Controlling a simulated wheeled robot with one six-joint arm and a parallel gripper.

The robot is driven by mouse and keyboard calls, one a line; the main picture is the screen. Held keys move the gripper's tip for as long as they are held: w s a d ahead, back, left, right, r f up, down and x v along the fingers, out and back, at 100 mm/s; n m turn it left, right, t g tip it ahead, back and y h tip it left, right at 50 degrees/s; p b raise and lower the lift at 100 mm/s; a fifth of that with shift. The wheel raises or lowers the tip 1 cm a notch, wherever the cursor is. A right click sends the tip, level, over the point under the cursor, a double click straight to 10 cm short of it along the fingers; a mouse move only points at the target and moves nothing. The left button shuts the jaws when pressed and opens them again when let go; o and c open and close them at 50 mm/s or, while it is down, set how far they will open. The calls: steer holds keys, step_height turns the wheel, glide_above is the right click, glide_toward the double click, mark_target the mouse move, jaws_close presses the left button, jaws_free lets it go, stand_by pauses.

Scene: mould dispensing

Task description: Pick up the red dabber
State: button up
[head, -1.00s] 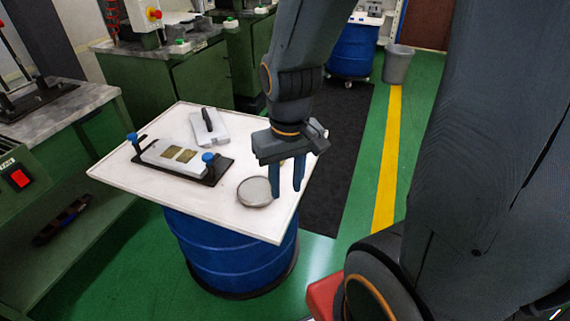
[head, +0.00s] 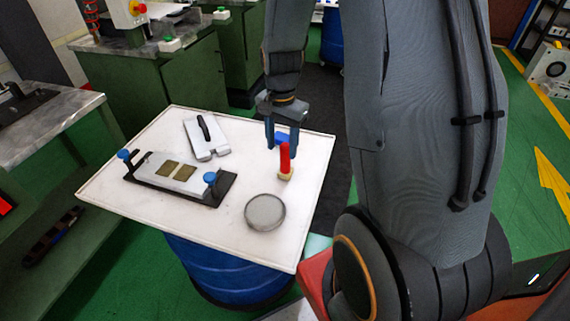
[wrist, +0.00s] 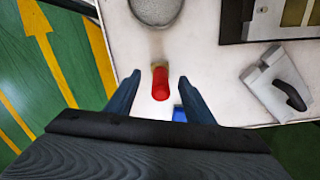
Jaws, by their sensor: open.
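The red dabber (head: 285,158) stands upright on the right part of the white tabletop, its red handle above a pale yellowish base. In the wrist view the dabber (wrist: 160,84) shows from above, between the two blue fingers near their tips. My gripper (head: 282,150) is open and empty, pointing down just behind the dabber in the head view. In the wrist view my gripper (wrist: 159,76) has one finger on each side of the dabber, with gaps on both sides. I cannot tell whether the tips are down at its height.
A round grey dish (head: 265,212) lies in front of the dabber. A black frame with a pale mould plate (head: 187,173) and blue knobs stands left. A grey block with a black handle (head: 205,137) lies behind it. A small blue object (wrist: 180,114) is near the dabber.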

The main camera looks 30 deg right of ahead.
mark_target(286, 144)
steer(key=shift+w+d+f+m, duration=0.7)
steer(key=shift+d+m, duration=0.25)
steer(key=shift+m, duration=0.15)
steer(key=shift+w+d+f, duration=0.15)
steer(key=shift+d+f, duration=0.05)
steer(key=shift+f+m, duration=0.3)
steer(key=shift+a+f+p, duration=0.15)
steer(key=shift+f+p, duration=1.3)
steer(key=shift+f, duration=2.1)
jaws_close()
steer(key=shift+r, duration=0.1)
